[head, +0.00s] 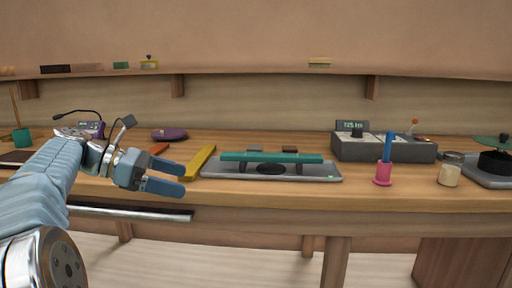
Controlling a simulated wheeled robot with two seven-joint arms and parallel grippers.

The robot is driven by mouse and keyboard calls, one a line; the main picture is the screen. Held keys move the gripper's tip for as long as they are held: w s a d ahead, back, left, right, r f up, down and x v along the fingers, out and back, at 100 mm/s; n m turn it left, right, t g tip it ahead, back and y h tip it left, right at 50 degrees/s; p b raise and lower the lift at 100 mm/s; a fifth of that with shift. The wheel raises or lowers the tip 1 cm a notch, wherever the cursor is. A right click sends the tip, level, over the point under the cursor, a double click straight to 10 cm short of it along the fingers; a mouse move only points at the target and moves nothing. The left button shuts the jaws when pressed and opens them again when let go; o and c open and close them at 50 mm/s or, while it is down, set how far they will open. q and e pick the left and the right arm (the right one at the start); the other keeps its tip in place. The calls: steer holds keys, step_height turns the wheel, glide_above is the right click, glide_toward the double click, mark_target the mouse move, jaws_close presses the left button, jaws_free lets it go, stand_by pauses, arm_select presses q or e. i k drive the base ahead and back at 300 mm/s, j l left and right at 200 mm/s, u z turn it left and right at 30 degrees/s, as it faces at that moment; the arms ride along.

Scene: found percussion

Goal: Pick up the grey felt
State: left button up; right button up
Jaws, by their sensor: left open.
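No piece shows plainly as felt. A small flat grey piece (255,149) lies on the table behind the teal bar (272,157), and it may be the grey felt. It is partly hidden by the bar. My left gripper (180,179) is at the table's front edge, left of the bar. Its two fingers point right and are apart, with nothing between them. It is well to the left of the grey piece and nearer to me. My right gripper is not in view.
The teal bar rests over a grey board (325,173). A yellow bar (200,163) lies between it and my gripper. A small brown piece (289,149) lies beside the grey one. A grey box with a display (385,148) and a pink holder (383,175) stand right.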

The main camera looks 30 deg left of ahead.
mark_target(251, 148)
steer(key=i+j, duration=0.9)
steer(key=i, duration=0.15)
